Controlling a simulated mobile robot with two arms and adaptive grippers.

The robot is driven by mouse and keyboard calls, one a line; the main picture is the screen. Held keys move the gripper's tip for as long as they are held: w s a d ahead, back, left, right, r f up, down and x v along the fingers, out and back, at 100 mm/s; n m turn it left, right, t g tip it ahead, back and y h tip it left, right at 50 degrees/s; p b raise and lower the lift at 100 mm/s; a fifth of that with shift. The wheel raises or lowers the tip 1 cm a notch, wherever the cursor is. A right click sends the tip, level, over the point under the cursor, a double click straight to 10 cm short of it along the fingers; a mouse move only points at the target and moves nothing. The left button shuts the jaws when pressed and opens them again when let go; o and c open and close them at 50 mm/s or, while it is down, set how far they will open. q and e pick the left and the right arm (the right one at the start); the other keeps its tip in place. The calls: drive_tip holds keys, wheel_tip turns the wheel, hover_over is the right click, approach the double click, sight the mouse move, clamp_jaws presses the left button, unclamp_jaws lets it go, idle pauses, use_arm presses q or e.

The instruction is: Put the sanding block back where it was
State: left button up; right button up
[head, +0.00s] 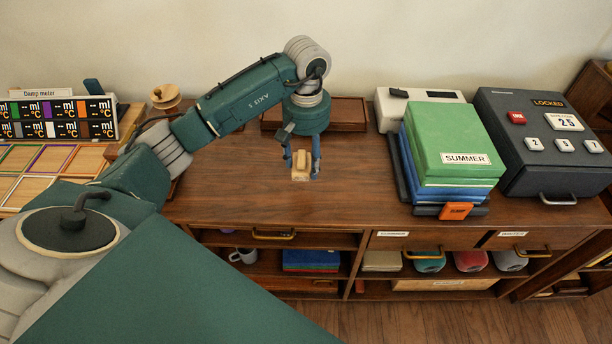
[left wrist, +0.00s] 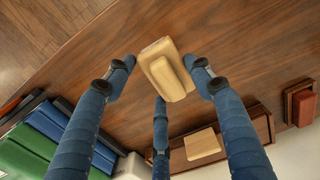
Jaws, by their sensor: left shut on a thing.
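The sanding block is a small pale wooden block with a raised grip on top. It shows low over the brown cabinet top in the head view (head: 300,173) and between my fingers in the left wrist view (left wrist: 165,72). My left gripper (head: 302,160) points down and is shut on it; in the left wrist view its blue fingers (left wrist: 163,85) surround the block. Whether the block touches the wood below is hard to tell. A dark wooden tray (head: 345,114) lies behind, partly hidden by my arm; in the left wrist view a pale flat piece (left wrist: 202,143) lies in it. My right gripper is out of view.
Right of the gripper stand a green and blue stack labelled SUMMER (head: 452,145) and a dark locked case (head: 545,150). A Damp meter panel (head: 55,118) and a wooden spool (head: 165,96) are at left. The cabinet top (head: 235,185) around the gripper is clear.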

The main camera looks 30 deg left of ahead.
sight(306, 163)
use_arm(q)
wheel_tip(306, 163, down, 2)
drive_tip(key=shift+f, duration=0.8)
wheel_tip(306, 163, down, 3)
drive_tip(key=shift+f+p, duration=0.2)
drive_tip(key=shift+p, duration=0.2)
drive_tip(key=shift+f, duration=0.2)
drive_tip(key=o, duration=0.6)
drive_tip(key=shift+f+b, duration=0.1)
drive_tip(key=shift+b, duration=0.2)
drive_tip(key=o, duration=0.4)
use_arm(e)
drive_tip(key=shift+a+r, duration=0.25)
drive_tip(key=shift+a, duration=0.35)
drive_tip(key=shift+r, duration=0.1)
